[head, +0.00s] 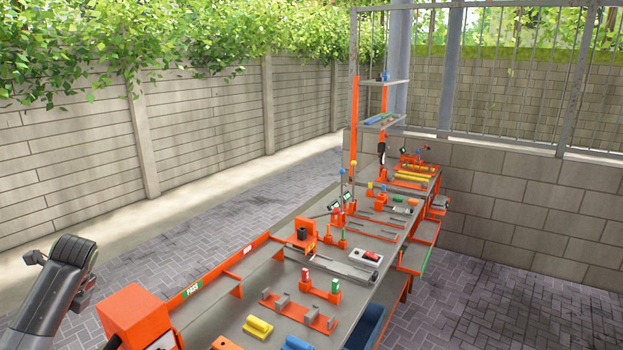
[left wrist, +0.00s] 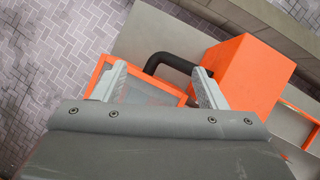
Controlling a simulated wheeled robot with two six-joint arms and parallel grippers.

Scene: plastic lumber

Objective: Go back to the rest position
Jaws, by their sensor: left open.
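My left arm (head: 52,290) comes in at the lower left of the head view, beside an orange box (head: 137,313) at the bench's near end. In the left wrist view, my left gripper (left wrist: 158,69) is open, its two pale fingers apart with nothing held between them. A black curved handle (left wrist: 160,59) shows by the right fingertip, next to the orange box (left wrist: 245,75). I cannot tell whether the fingertip touches the handle. An orange-framed tray (left wrist: 150,92) shows below and between the fingers. My right gripper is in neither view.
A long grey bench (head: 215,325) runs away to the back right, with yellow blocks (head: 257,328), an orange rack (head: 300,312) and a raised orange rail (head: 222,272). A shelf post (head: 354,120) stands at the far end. Open paving (head: 215,215) lies left of the bench.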

